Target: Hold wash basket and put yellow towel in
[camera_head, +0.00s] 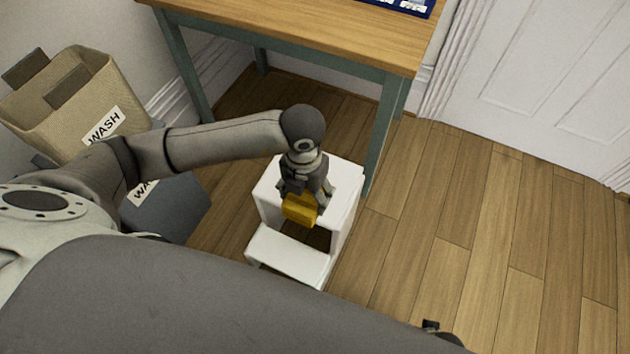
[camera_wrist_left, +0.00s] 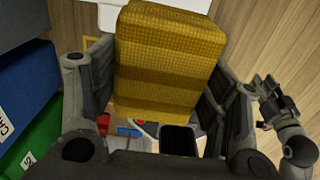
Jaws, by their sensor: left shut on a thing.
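The yellow towel (camera_head: 300,208) is a folded, ribbed block. My left gripper (camera_head: 306,196) is shut on it, over the white step stool; it fills the middle of the left wrist view (camera_wrist_left: 168,60) between the fingers. A beige wash basket (camera_head: 52,112) with a WASH label stands at the upper left, apart from the gripper. A dark grey-blue basket (camera_head: 178,212) with a partly hidden label stands below it, partly behind my left arm. My right gripper (camera_wrist_left: 272,98) shows small at the right of the left wrist view; its opening is unclear.
The white step stool (camera_head: 348,192) stands beside a wooden table (camera_head: 300,28) with green-grey legs. Blue (camera_wrist_left: 28,88) and green (camera_wrist_left: 42,140) bins show at the left of the wrist view. The wooden floor (camera_head: 470,220) at the right is clear, up to a white door (camera_head: 560,70).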

